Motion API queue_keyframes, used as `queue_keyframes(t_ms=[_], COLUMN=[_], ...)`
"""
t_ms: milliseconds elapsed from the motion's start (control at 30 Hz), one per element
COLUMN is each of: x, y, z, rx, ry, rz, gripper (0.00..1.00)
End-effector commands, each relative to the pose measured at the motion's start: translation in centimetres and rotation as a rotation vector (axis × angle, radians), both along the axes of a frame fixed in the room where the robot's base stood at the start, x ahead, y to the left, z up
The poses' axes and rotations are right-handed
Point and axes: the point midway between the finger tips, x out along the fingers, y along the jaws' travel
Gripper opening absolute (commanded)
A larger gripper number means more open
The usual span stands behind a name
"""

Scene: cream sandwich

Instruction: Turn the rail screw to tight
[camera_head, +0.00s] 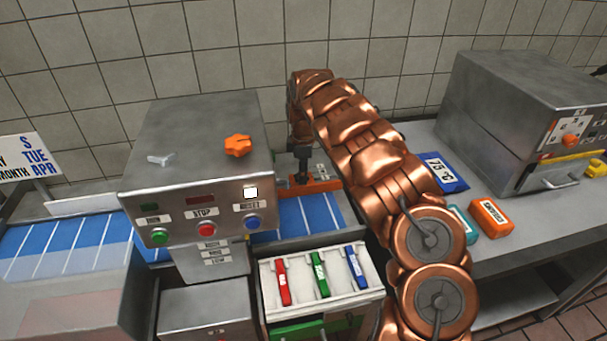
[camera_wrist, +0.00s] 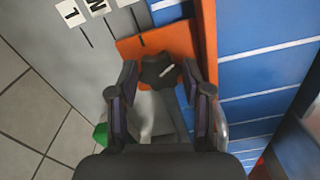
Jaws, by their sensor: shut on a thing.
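The rail screw is a black lobed knob (camera_wrist: 160,71) with a white mark on top, in the wrist view. It sits on an orange plate (camera_wrist: 150,42) joined to a long orange rail (camera_wrist: 208,38). My gripper (camera_wrist: 159,80) is shut on the knob, one finger on each side. The white mark points up and to the right in that view. In the head view my gripper (camera_head: 302,172) reaches down beside the orange rail (camera_head: 322,186) over the blue belt (camera_head: 310,217). The knob is hard to make out there.
A steel control box (camera_head: 205,140) with an orange knob (camera_head: 237,146) on top stands left of my arm. A white holder (camera_head: 265,283) with red, green and blue tools is in front. A steel machine (camera_head: 530,110) stands on the right bench. Tiled wall closes the back.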

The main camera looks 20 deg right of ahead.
Motion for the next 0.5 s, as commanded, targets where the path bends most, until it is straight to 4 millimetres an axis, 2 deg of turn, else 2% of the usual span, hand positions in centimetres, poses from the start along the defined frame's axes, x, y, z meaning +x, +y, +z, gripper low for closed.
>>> queue_keyframes(t_ms=[167,500], x=[-0.1,-0.12], y=[0.27,0.37], z=[-0.65,-0.44], rx=[0.002,0.002], ry=[0.002,-0.001], rz=[-0.129,-0.45], gripper=[0.14,0.14])
